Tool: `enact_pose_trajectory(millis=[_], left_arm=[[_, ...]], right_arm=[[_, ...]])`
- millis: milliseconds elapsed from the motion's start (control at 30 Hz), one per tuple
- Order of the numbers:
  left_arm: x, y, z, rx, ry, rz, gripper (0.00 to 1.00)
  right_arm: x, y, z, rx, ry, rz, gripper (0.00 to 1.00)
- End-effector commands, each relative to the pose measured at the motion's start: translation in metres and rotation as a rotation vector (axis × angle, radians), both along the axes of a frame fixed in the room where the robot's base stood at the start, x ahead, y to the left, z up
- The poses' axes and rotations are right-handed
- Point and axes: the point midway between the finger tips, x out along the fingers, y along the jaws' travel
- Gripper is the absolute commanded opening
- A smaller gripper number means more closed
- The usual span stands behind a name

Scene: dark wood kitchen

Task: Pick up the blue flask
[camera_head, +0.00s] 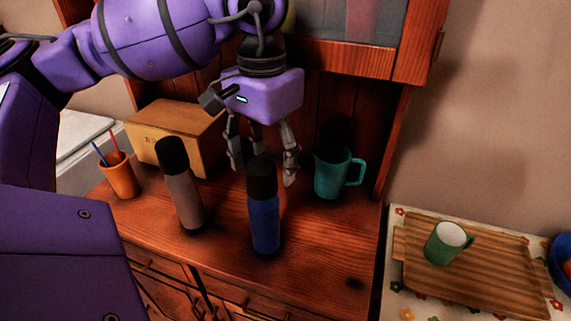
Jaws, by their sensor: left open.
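The blue flask (264,222), with a black cap, stands upright on the dark wood cabinet top near its front edge. My left gripper (262,172) points down from above, behind the flask. Its fingers are apart, one on each side of the flask's cap in the picture. The cap hides part of the space between the fingers, and I cannot tell whether any finger touches the flask. My right gripper is not in view.
A grey-brown flask (184,197) with a black cap stands left of the blue one. A teal pitcher (333,174) stands right. A wooden tray (480,285) with a green mug (444,245) lies right.

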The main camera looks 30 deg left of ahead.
Motion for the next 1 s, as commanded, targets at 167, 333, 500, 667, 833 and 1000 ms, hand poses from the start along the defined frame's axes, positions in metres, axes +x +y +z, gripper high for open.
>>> enact_pose_trajectory(millis=[167, 333, 500, 667, 833, 1000], left_arm=[[-0.003, 0.002, -0.022, 0.002, 0.007, 0.002, 0.64], [-0.007, 0.004, -0.047, 0.002, 0.006, 0.001, 0.64], [-0.006, 0.003, -0.065, 0.001, 0.006, 0.000, 0.64], [-0.006, 0.003, -0.066, 0.000, 0.004, 0.000, 0.64], [-0.006, 0.003, -0.066, 0.000, 0.003, 0.000, 0.53], [-0.006, 0.003, -0.066, 0.000, 0.003, 0.000, 0.31]], right_arm=[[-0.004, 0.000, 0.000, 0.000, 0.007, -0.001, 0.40], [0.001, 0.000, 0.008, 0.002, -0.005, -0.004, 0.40], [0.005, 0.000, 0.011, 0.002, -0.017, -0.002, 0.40], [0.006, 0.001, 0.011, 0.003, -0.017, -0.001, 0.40], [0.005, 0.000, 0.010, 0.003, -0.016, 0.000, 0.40], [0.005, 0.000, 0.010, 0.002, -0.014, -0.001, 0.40]])
